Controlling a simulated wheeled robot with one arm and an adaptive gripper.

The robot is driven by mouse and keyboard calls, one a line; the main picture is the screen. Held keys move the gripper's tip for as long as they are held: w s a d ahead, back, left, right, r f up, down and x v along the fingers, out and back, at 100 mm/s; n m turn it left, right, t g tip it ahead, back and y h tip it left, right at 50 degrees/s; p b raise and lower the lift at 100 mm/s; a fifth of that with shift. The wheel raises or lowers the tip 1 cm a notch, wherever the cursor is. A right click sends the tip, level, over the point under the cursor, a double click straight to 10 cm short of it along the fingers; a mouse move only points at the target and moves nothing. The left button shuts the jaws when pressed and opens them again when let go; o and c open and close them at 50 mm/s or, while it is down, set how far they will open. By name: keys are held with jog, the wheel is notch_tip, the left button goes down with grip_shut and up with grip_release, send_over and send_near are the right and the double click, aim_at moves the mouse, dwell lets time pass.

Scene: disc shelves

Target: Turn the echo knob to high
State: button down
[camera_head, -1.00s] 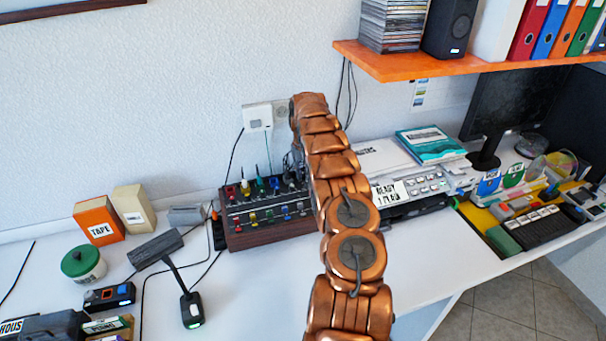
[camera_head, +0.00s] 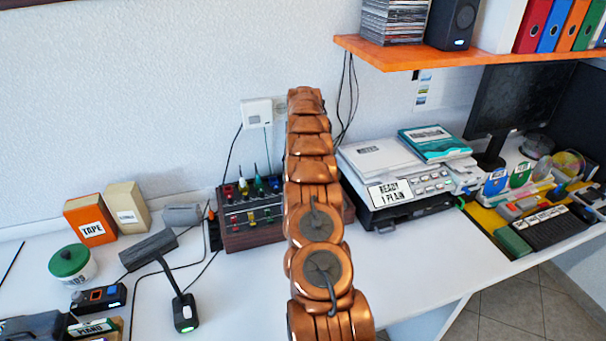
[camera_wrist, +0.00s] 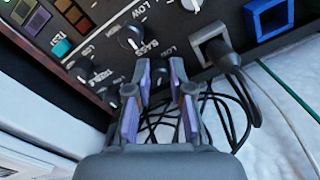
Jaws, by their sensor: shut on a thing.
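In the wrist view my gripper (camera_wrist: 160,75) is at the control panel (camera_wrist: 105,18). Its two fingers stand either side of a small dark knob, mostly hidden between the tips. A black knob with a white pointer (camera_wrist: 131,37) is just above the left finger, and another black knob (camera_wrist: 82,68) is to its left. Labels near them seem to read BASS and TREBLE; I cannot make out an ECHO label. In the head view the mixer box (camera_head: 250,238) stands by the wall, partly behind my arm. My gripper is hidden there.
A black plug with a cable (camera_wrist: 216,52) and a blue socket (camera_wrist: 268,18) are right of my gripper. An orange shelf (camera_head: 430,55) hangs above right.

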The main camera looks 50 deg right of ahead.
dwell(0.5)
jog(key=c, duration=1)
grip_release()
jog(key=shift+c, duration=0.2)
jog(key=shift+r, duration=0.1)
jog(key=shift+r, duration=2.55)
jog(key=shift+d+r, duration=0.15)
jog(key=shift+r, duration=0.3)
jog(key=shift+s+r, duration=0.1)
jog(key=shift+r, duration=0.55)
jog(key=shift+r, duration=0.2)
jog(key=shift+c, duration=0.2)
